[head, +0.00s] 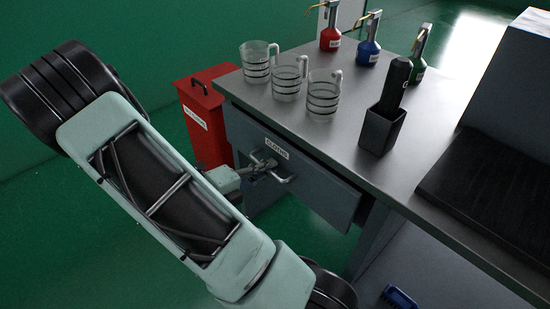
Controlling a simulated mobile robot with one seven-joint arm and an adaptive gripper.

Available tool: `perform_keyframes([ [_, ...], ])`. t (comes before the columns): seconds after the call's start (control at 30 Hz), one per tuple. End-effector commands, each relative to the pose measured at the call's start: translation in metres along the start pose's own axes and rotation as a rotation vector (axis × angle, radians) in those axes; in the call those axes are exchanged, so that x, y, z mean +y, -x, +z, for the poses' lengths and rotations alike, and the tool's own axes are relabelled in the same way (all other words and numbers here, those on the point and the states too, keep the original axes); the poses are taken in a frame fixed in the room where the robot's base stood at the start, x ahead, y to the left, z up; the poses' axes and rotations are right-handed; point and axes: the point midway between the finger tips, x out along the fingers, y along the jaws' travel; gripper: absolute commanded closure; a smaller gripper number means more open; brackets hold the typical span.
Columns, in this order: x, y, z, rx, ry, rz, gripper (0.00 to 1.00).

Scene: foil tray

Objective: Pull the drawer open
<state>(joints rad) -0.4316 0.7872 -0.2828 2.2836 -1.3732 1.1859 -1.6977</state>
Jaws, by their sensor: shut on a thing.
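The drawer (322,195) is a grey-blue front under the left end of the metal bench, with a white label reading "CLOTHS" near its top edge. A dark gap shows along its top, so it stands a little out from the bench. My gripper (268,173) is at the pale bar handle (284,179) in the middle of the drawer front and is shut on it. My arm comes in from the left, and the gripper hides part of the handle.
Several clear beakers, including one (322,96), stand on the benchtop (345,125) above the drawer. A black holder (382,130), pump bottles (368,48) and a dark mat (490,190) are there too. A red bin (205,125) stands left of the bench. A blue object (400,297) lies below.

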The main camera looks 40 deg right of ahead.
Motion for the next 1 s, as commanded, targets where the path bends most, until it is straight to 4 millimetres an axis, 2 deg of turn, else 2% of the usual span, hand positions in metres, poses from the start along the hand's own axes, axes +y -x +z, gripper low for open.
perform_keyframes([
  [0.03,-0.003,0.013,0.001,-0.004,0.004,0.003,1.00],
  [0.17,0.003,0.047,0.001,-0.005,0.006,0.003,1.00],
  [0.7,0.038,0.190,0.000,-0.003,0.002,0.004,1.00],
  [1.0,0.051,0.243,0.000,-0.002,0.001,0.002,1.00],
])
